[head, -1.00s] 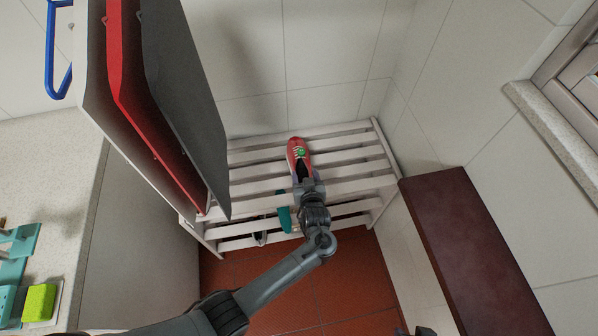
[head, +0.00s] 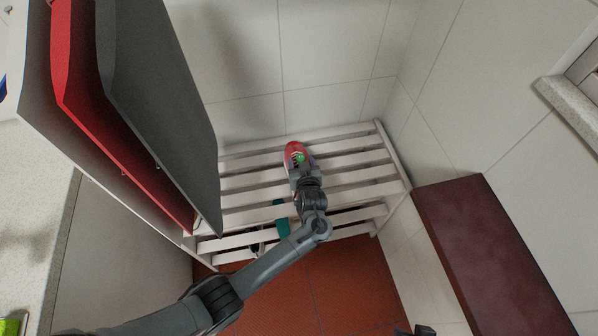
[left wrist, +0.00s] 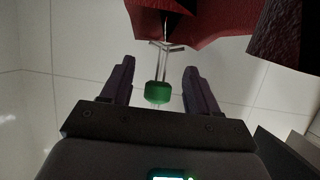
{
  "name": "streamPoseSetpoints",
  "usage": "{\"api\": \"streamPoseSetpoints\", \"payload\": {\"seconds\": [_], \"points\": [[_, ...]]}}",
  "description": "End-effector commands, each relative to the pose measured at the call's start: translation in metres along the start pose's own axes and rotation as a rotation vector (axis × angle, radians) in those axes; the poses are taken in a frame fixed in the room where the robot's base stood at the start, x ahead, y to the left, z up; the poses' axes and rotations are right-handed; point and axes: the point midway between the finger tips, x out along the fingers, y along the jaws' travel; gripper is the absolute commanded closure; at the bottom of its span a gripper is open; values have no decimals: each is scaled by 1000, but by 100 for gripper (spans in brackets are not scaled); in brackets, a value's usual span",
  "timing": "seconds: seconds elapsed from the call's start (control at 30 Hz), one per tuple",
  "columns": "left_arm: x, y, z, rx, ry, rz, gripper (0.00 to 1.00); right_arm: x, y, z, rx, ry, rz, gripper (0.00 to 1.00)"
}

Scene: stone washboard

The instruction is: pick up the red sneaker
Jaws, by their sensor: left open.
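The red sneaker (head: 293,148) lies on the top of the white slatted rack, toe toward the wall. My left gripper (head: 301,166) is over its near part and hides the heel and much of the opening. Its open fingers also show in the left wrist view (left wrist: 158,85). A green spot shows at the gripper's tip in the head view, and a green piece on a thin metal rod shows between the fingers in the wrist view. I cannot tell whether the fingers touch the sneaker. A small dark part at the bottom edge may be my right gripper (head: 416,330).
The rack (head: 350,160) has free slats on both sides of the sneaker. A teal item (head: 281,215) shows lower in it. Grey (head: 160,110) and red (head: 85,110) panels stand close on the left. A dark red bench-like top (head: 490,250) is at the right.

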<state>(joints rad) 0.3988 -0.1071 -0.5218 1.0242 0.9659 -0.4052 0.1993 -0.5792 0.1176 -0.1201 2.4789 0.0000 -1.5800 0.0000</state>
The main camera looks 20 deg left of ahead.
Motion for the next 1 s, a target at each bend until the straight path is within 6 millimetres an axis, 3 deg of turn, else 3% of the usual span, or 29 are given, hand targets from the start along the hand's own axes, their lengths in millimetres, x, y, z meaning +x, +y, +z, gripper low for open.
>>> {"api": "streamPoseSetpoints", "payload": {"seconds": [0.27,0.63,1.0], "points": [[1,0,0,1,-1,0,43,1,2,0,-7,1,5,57],[1,0,0,0,0,0,100,1,1,2,-6,-2,4,57],[1,0,-1,0,1,1,100,1,0,1,1,-1,-1,57]]}}
